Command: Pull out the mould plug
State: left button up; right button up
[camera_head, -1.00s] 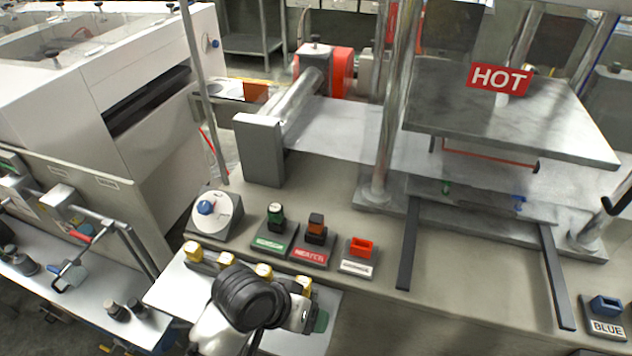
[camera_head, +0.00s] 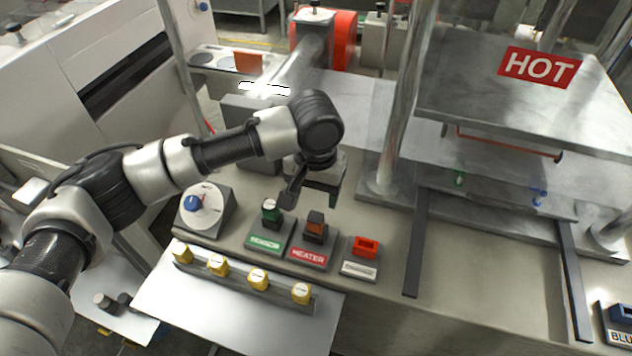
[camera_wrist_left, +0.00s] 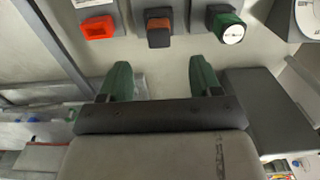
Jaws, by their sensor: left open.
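My left gripper (camera_head: 313,198) is open and empty above the panel, behind the heater switch. Its two green fingers also show apart in the left wrist view (camera_wrist_left: 160,78). No part is marked as the mould plug. My right gripper is out of view.
A raised press plate (camera_head: 525,105) carries a red HOT sign (camera_head: 539,67). A steel column (camera_head: 397,110) stands right of my gripper. The green switch (camera_head: 271,212), heater switch (camera_head: 314,230) and dial (camera_head: 201,204) stand on the bench.

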aim_at(316, 216)
pick_arm(q)
notch_tip(316, 216, down, 8)
jog(key=shift+s+f+p, duration=0.1)
jog(key=shift+f+p, duration=0.1)
jog(key=shift+p, duration=0.35)
jog(key=shift+f, duration=0.85)
jog(key=c, duration=1)
jog(key=shift+r+p, duration=0.55)
jog(key=shift+p, duration=0.3)
